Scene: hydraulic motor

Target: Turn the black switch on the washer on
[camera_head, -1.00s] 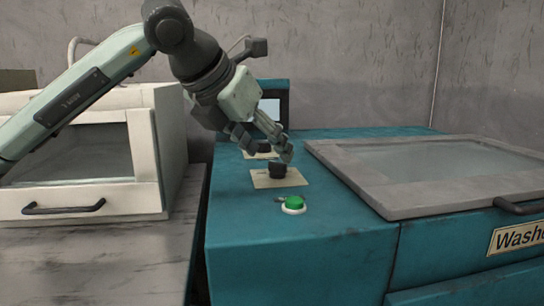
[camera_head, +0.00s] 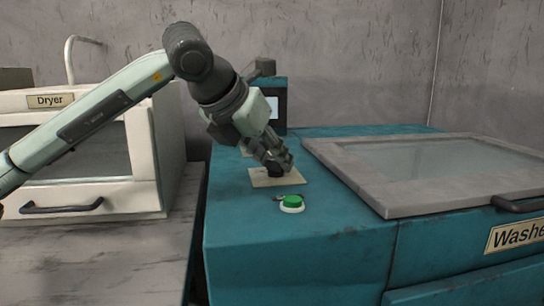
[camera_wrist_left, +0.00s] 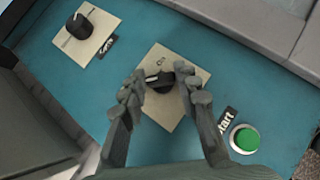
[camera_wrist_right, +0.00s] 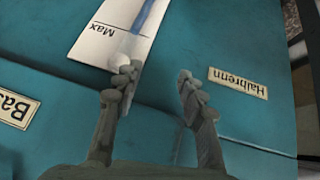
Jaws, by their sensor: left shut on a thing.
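The teal washer (camera_head: 290,255) has a black switch (camera_head: 275,172) on a beige plate (camera_head: 294,178). My left gripper (camera_head: 280,166) reaches down onto this switch with its fingers closed on either side. In the left wrist view, the black switch (camera_wrist_left: 160,81) sits between the fingertips of my left gripper (camera_wrist_left: 164,88), above a plate marked near its top. The fingers partly hide the switch. My right gripper (camera_wrist_right: 158,78) shows only in its own wrist view. It is open, with nothing held between its fingers, over a teal surface with labels.
A green start button (camera_head: 292,202) is just in front of the switch plate. A second black knob (camera_wrist_left: 79,26) sits on another plate behind. The washer's grey-framed lid (camera_head: 385,205) is shut at the right. The white dryer (camera_head: 150,150) stands at the left.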

